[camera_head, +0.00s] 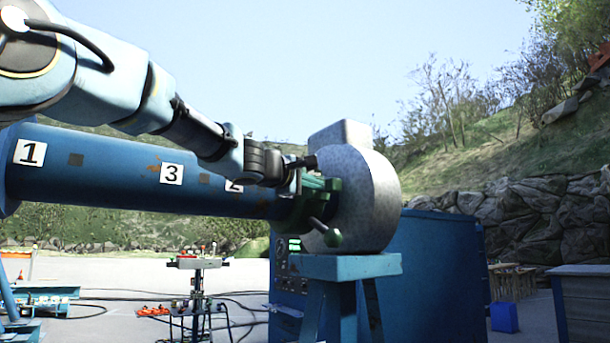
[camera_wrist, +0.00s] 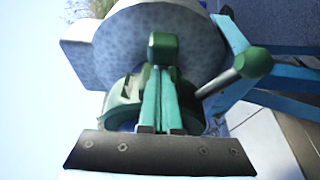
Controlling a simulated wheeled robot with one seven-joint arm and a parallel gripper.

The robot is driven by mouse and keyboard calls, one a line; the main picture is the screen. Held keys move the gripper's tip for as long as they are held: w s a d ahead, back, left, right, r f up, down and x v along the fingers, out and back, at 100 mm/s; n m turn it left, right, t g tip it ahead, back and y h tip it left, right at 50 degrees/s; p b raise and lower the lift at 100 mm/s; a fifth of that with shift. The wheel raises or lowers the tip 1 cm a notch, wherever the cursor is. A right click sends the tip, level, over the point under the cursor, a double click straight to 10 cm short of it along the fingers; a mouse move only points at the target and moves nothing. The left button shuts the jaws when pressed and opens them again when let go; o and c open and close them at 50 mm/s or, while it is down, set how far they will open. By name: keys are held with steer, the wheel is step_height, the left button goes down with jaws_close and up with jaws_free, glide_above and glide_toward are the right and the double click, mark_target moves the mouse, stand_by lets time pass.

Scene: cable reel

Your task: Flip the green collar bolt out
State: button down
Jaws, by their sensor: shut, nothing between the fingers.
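The green collar (camera_head: 293,213) sits around the end of the blue shaft, beside the grey speckled drum; it also shows in the wrist view (camera_wrist: 122,100). A grey rod with a rounded green knob (camera_head: 333,238) sticks out from the collar, down and right; this bolt-like rod points right in the wrist view (camera_wrist: 250,63). Two teal strips (camera_wrist: 152,98) run side by side to a green block (camera_wrist: 163,48). My gripper (camera_head: 293,178) is shut and empty, close to the collar's upper side. Its tips (camera_wrist: 159,129) are near the strips; I cannot tell whether they touch.
The grey drum (camera_head: 370,197) stands close behind the collar, above a blue stand (camera_head: 345,267). A blue cabinet (camera_head: 440,255) is to the right. The blue shaft (camera_head: 110,175) lies below my arm. Open air is above.

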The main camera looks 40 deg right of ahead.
mark_target(331, 184)
steer(key=shift+w+d, duration=0.2)
steer(key=shift+d, duration=0.5)
steer(key=s+b, duration=0.1)
steer(key=s, duration=0.2)
steer(key=shift+s+a+f, duration=0.1)
steer(key=shift+s, duration=0.2)
steer(key=shift+s+a, duration=0.1)
